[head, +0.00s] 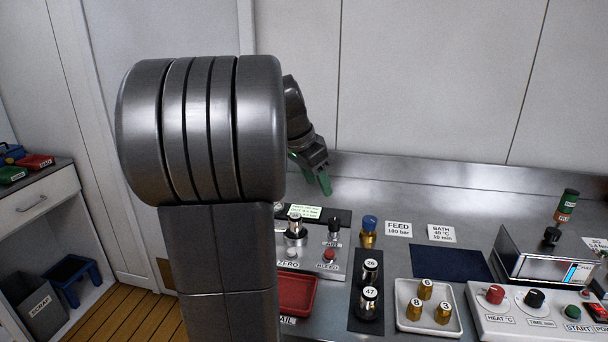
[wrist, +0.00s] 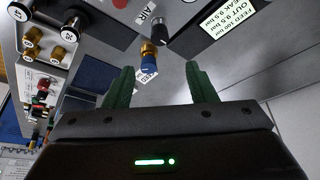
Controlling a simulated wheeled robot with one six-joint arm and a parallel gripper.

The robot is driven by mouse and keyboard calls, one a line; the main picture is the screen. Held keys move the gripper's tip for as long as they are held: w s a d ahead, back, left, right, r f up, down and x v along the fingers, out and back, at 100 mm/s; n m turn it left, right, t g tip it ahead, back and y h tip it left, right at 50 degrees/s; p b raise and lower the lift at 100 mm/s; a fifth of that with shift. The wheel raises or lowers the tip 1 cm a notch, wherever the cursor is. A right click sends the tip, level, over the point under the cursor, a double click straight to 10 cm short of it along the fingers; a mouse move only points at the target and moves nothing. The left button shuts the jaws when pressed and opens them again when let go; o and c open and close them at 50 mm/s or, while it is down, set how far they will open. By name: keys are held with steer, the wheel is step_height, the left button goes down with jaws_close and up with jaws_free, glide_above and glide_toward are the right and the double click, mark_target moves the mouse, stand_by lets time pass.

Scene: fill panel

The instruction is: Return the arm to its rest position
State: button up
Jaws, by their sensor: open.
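My gripper (head: 312,172) hangs above the back left of the steel bench in the head view, behind my large arm joint, with green fingers pointing down. In the wrist view its two green fingers (wrist: 162,88) stand well apart with nothing between them. The gripper is open and empty, clear of the fill panel (head: 328,262). Part of the panel is hidden behind my arm.
A blue-topped brass fitting (head: 368,232) stands right of the panel. Black-and-silver cylinders (head: 369,302) stand in a dark holder. A white tray (head: 403,322) holds brass pieces. A red tray (head: 297,296) lies in front of the panel. A dark blue mat (head: 446,264) is bare.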

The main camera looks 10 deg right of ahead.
mark_target(333, 221)
steer(key=x, duration=1.3)
steer(key=shift+w+d+f+b, duration=0.1)
steer(key=shift+f+b, duration=0.25)
